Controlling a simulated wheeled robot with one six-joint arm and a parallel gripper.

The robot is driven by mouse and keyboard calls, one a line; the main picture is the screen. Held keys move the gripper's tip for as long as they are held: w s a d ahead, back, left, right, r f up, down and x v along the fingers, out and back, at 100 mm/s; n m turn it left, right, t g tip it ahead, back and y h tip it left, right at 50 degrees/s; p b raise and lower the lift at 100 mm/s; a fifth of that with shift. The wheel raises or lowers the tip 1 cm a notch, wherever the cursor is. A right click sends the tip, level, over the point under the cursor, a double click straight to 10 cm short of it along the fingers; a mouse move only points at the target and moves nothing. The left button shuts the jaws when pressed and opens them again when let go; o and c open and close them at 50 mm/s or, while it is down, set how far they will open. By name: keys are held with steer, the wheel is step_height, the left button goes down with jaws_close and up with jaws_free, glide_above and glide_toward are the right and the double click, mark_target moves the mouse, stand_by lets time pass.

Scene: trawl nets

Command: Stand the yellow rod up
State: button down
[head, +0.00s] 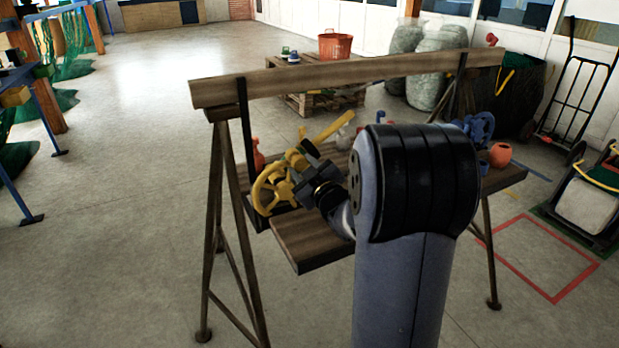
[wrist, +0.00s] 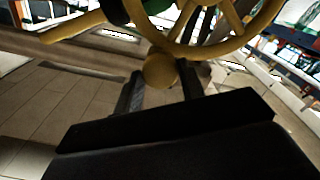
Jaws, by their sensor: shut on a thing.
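The yellow rod (head: 333,127) slants up and to the right above the wooden bench, tilted rather than upright. My gripper (head: 297,160) is at its lower left end, with the dark jaws shut on yellow there. Part of the rod's length is hidden by the jaws.
A yellow spoked wheel (head: 272,190) is close left of my gripper. A thick beam (head: 345,75) crosses above the bench (head: 300,238). An orange bottle (head: 258,157) stands behind the wheel. An orange pot (head: 500,155) is at the bench's right. My arm hides the bench's middle.

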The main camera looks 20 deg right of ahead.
mark_target(264, 189)
steer(key=a+f+n+b, duration=0.1)
steer(key=a+n+b, duration=0.2)
steer(key=b, duration=0.4)
steer(key=a+f+n+b, duration=0.1)
steer(key=a+n+b, duration=0.2)
steer(key=n+b, duration=0.2)
steer(key=a+f+n+b, duration=0.1)
steer(key=a+n+b, duration=0.2)
steer(key=b, duration=0.5)
steer(key=shift+s+a+n+b, duration=0.15)
steer(key=shift+a+n+b, duration=0.25)
steer(key=shift+a, duration=0.2)
steer(key=c, duration=0.9)
jaws_free()
steer(key=shift+s, duration=0.1)
steer(key=shift+s+d+p, duration=0.15)
steer(key=shift+s+p, duration=1.25)
steer(key=shift+s, duration=3.9)
